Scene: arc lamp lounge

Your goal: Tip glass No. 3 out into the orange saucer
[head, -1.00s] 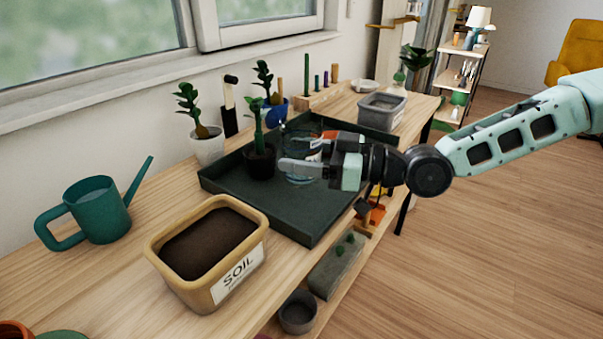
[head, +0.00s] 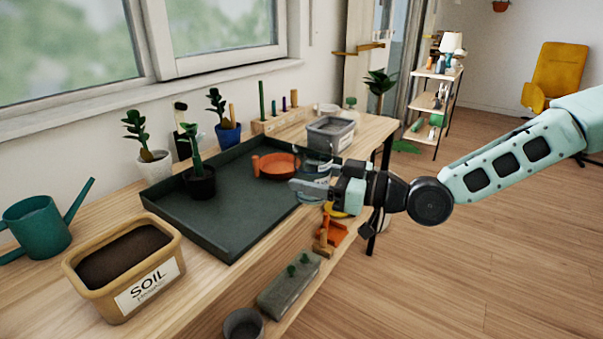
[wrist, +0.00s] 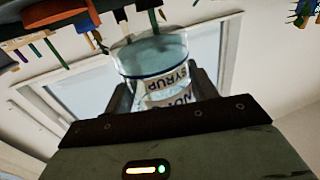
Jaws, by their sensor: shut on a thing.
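My gripper (head: 314,186) is shut on a clear glass (head: 317,166) beside the right edge of the dark tray. In the wrist view the glass (wrist: 152,62) sits between the fingers, with a white label reading "SYRUP" and a partly hidden "NO" line. I cannot read its number. The glass looks roughly upright in the head view, partly hidden by the gripper; its contents are not clear. The orange saucer (head: 277,168) lies in the tray's far right part, just left of the glass, and the glass is not over its middle.
The dark tray (head: 230,217) also holds a black-potted plant (head: 200,181). A grey bin (head: 330,136) stands behind the glass. A soil tub (head: 127,270) and teal watering can (head: 38,228) are at left. Orange items (head: 333,230) lie on the shelf below. The tray's middle is bare.

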